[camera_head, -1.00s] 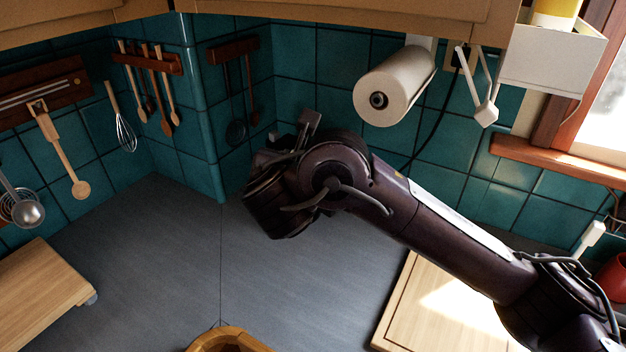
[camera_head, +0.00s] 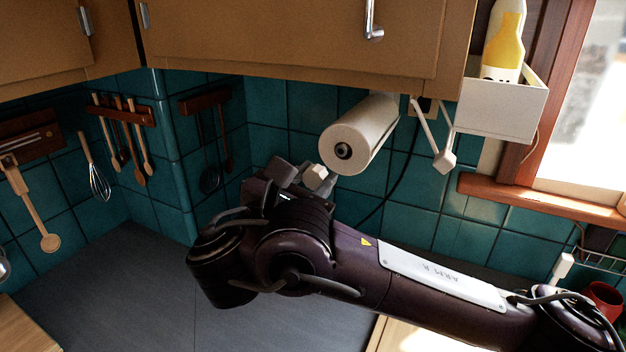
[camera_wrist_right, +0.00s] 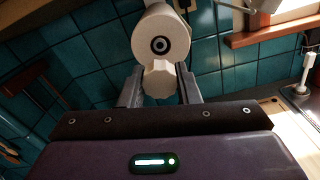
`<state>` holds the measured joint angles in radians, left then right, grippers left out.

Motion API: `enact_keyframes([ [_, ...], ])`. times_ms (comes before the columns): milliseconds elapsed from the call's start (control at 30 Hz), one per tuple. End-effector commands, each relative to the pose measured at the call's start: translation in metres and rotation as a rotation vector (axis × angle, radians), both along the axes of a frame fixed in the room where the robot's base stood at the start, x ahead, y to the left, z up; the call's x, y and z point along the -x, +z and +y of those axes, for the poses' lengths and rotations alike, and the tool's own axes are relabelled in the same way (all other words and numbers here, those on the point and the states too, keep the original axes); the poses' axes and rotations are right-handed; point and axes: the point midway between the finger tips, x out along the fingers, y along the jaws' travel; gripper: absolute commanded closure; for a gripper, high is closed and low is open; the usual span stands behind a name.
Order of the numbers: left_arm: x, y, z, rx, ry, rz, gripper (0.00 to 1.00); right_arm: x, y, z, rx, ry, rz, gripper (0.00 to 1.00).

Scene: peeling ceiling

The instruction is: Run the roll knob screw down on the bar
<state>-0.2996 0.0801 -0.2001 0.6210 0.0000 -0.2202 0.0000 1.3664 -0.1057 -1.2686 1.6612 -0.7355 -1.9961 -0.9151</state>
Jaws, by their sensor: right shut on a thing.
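The white paper roll (camera_head: 358,138) hangs under the wall cupboard, its near end facing me. The dark end of the bar (camera_head: 342,151) shows in its core; in the right wrist view the bar end (camera_wrist_right: 160,45) lies straight ahead. My right gripper (camera_head: 300,175) is below and left of the roll, shut on a pale, faceted knob (camera_head: 317,177). In the right wrist view the knob (camera_wrist_right: 158,80) sits between the two fingers, in front of the roll's lower edge and below the bar end. The knob looks apart from the bar. My left gripper is out of view.
The cupboard (camera_head: 290,40) overhangs the roll. A white folding bracket (camera_head: 440,155) and a white box with a bottle (camera_head: 503,108) are to its right. Utensils hang on the tiled wall at left. The grey counter (camera_head: 110,280) is clear in the middle.

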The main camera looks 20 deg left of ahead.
Motion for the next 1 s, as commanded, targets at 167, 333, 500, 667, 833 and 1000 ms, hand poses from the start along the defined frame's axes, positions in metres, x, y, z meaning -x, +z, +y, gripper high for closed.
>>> enact_keyframes([
  [167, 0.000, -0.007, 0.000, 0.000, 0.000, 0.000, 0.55, -0.010, -0.002, -0.002, -0.001, -0.004, 0.000, 0.98],
  [333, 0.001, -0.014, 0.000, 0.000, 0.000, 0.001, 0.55, -0.026, -0.002, -0.006, -0.001, -0.004, 0.000, 0.98],
  [500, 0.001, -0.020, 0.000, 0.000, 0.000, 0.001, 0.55, -0.041, -0.002, -0.008, 0.000, -0.003, 0.001, 0.98],
  [667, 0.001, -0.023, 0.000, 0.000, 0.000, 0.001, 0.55, -0.050, -0.001, -0.010, -0.001, -0.002, 0.000, 0.98],
  [833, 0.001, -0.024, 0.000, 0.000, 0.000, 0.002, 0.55, -0.055, -0.001, -0.011, -0.001, -0.003, 0.001, 0.98],
  [1000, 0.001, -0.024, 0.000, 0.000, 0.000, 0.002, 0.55, -0.055, 0.000, -0.011, -0.001, -0.002, 0.002, 0.98],
])
